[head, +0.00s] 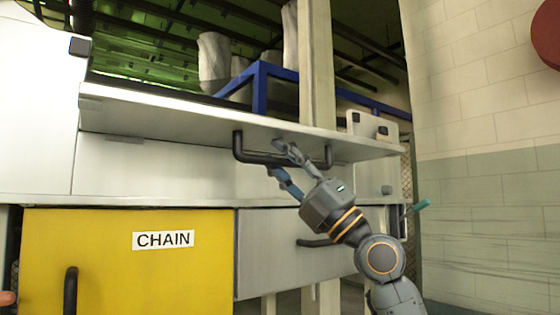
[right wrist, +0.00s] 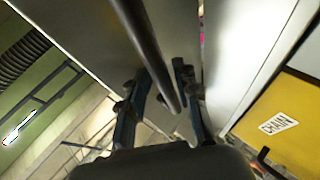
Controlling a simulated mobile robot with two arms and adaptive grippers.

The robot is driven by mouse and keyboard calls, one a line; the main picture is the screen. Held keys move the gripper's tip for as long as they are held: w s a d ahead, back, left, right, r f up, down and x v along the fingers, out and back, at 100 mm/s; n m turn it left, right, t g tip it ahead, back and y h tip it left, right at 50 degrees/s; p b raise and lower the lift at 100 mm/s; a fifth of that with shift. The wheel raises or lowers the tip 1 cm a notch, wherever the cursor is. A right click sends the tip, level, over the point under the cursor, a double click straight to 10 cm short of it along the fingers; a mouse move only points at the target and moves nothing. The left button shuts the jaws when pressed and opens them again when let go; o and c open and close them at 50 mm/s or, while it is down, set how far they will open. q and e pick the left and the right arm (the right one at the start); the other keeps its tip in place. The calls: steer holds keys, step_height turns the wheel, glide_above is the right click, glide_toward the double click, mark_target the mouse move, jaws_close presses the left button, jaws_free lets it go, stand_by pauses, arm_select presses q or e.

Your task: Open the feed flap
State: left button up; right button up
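The feed flap (head: 180,115) is a long pale grey panel across the white machine in the head view. A black bar handle (head: 250,157) is fixed along its lower edge; the bar also shows in the right wrist view (right wrist: 145,40). My right gripper (head: 276,159) is at this handle, its fingers apart. In the right wrist view, the bar runs between the two fingers (right wrist: 165,98), with gaps visible beside it. I cannot tell whether either finger touches it. My left gripper is not in view.
Below the flap are a yellow door (head: 130,255) labelled CHAIN, with its own black handle (head: 70,290), and a grey panel (head: 262,262). A blue frame (head: 260,85) and a pale post (head: 318,65) stand behind. A block wall (head: 490,160) is at the right.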

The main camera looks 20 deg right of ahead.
stand_by(0.3)
steer(key=shift+d+f, duration=0.15)
steer(key=shift+f, duration=0.05)
steer(key=v, duration=1.1)
steer(key=shift+s+d+f, duration=0.15)
steer(key=shift+s+d, duration=0.05)
